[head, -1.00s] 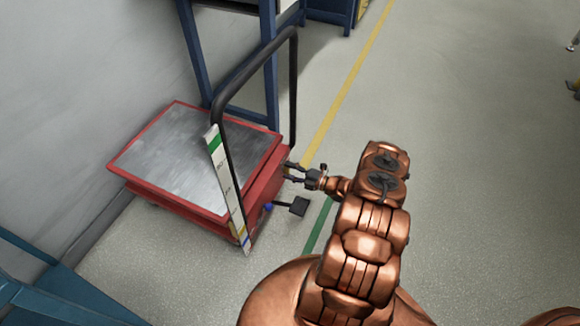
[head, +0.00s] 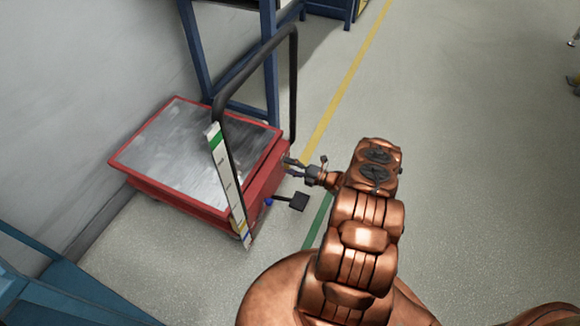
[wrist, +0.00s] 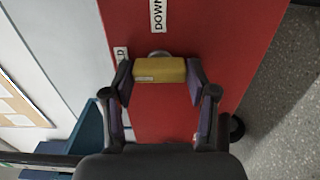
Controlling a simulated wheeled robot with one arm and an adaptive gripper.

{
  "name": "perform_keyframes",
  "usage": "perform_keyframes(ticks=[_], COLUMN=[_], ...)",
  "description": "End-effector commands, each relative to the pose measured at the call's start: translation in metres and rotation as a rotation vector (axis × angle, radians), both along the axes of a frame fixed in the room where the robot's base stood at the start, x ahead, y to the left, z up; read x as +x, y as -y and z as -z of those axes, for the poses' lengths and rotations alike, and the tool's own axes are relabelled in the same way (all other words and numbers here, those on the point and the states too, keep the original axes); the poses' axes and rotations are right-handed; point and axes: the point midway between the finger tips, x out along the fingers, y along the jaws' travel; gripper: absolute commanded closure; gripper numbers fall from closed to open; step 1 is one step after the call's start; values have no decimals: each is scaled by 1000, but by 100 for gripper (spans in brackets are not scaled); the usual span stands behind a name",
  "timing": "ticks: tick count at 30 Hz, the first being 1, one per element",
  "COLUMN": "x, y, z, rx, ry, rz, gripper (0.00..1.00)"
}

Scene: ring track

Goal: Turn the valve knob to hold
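The valve knob (wrist: 160,70) is a yellow bar on a red panel (wrist: 170,112) in the wrist view. It lies sideways across the picture, with a small grey round part just behind its upper edge. My gripper (wrist: 160,80) is at the knob, its two fingers spread on either side of the knob's ends. I cannot tell whether the pads touch it. A white label reading DOWN (wrist: 157,15) is above the knob. A partly hidden label ending in D (wrist: 121,54) is at its upper left. In the head view my gripper (head: 289,166) is at the red cart's right side; the knob is hidden.
The red lift cart (head: 190,206) has a metal top (head: 190,150) and a black push handle (head: 296,85). A black pedal (head: 298,201) sticks out below my gripper. Blue frames stand behind and at the lower left. The floor to the right is open.

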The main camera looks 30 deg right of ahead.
Motion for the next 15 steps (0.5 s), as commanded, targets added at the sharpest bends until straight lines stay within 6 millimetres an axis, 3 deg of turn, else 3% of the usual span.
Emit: perform_keyframes(ticks=[5,15], x=[0,-1], y=[0,1], z=[0,0], rx=[1,1], ry=[-1,-1], rz=[0,0], gripper=[21,21])
